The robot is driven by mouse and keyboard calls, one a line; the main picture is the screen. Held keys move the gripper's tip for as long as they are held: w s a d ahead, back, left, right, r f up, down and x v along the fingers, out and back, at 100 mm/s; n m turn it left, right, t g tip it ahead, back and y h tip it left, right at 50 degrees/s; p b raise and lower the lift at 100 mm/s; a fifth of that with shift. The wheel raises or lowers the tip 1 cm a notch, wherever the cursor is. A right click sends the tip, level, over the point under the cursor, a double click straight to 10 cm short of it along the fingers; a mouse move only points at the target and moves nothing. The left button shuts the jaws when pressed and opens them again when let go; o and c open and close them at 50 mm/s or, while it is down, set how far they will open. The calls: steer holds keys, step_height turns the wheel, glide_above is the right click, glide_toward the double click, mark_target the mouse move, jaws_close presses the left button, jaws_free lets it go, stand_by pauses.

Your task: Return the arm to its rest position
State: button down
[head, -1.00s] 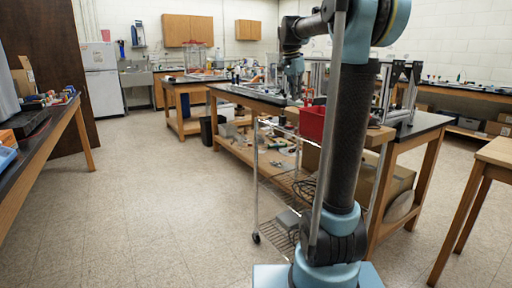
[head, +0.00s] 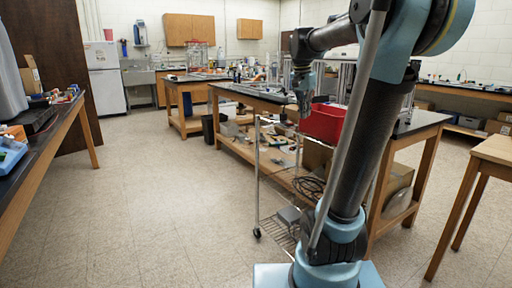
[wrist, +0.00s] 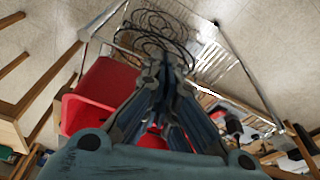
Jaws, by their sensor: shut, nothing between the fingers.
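My arm rises from its blue base in the head view and leans to the right, with its forearm reaching left over the wire cart. My gripper (head: 305,111) hangs down from the wrist, beside the red bin (head: 327,122). In the wrist view, the fingers of my gripper (wrist: 165,62) are together with nothing between them. The red bin (wrist: 92,98) lies left of the fingers there, partly hidden behind them. I cannot tell how far the fingertips are from the bin.
A wire cart (head: 258,190) stands between my base and the long workbench (head: 240,93). A coil of black cable (head: 308,187) lies on its lower part. A wooden table (head: 490,152) is at the right, a dark-topped bench (head: 55,135) at the left. Open floor (head: 150,200) lies between.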

steer(key=s+f+n+y, duration=0.1)
steer(key=s+f+n, duration=0.7)
steer(key=s+f, duration=1.8)
steer(key=shift+s+f+n+t+y, duration=0.3)
steer(key=shift+s+f+n, duration=0.1)
steer(key=shift+f, duration=0.15)
steer(key=shift+w+f, duration=0.2)
steer(key=shift+w, duration=0.3)
